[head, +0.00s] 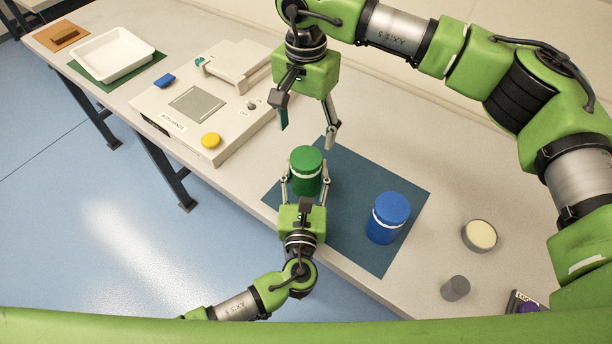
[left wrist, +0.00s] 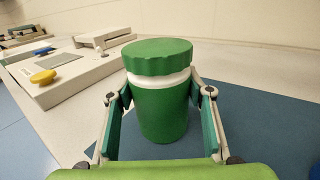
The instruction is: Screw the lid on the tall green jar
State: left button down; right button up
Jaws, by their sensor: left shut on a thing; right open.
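The tall green jar (head: 306,181) stands upright on the blue mat (head: 365,247). Its green lid (head: 306,157) sits on top, with a white band showing between lid and body; I cannot tell how tightly it is on. My left gripper (head: 304,185) is shut on the jar's body from the near side. In the left wrist view the jar (left wrist: 163,110) stands between its fingers, and the lid (left wrist: 158,56) is above them, looking level. My right gripper (head: 308,134) is open and empty, pointing down above and slightly behind the lid, apart from it.
A blue jar (head: 384,224) with a blue lid stands to the right on the mat. A press (head: 212,105) with blue and yellow buttons stands left, beyond it a white tray (head: 112,54). A round tin (head: 479,236) and a grey cylinder (head: 455,288) are at the right.

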aim_at(306, 157)
jog(key=n, duration=1.2)
jog(key=shift+f, duration=4)
jog(key=shift+c, duration=0.3)
